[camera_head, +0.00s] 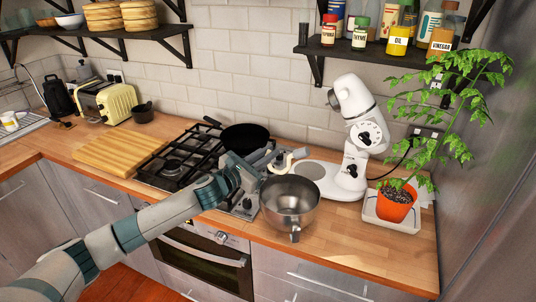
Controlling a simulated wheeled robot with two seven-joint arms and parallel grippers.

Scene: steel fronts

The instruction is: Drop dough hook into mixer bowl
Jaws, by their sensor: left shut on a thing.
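My left gripper (273,159) reaches in from the left over the front right of the stove and is shut on the dough hook (296,155). The hook is small and cream-coloured, and part of it is hidden by the fingers. It shows just above and behind the far rim of the steel mixer bowl (291,222). The bowl stands upright on the wooden counter, its handle facing front, and looks empty. The white stand mixer (356,115) stands behind and right of the bowl with its head tilted up. My right gripper is not in view.
A black pan (245,137) sits on the gas stove (172,168) behind my left gripper. A potted plant (397,205) stands on a tray right of the mixer. Shelves with jars (398,41) hang above. The counter right of the bowl is clear.

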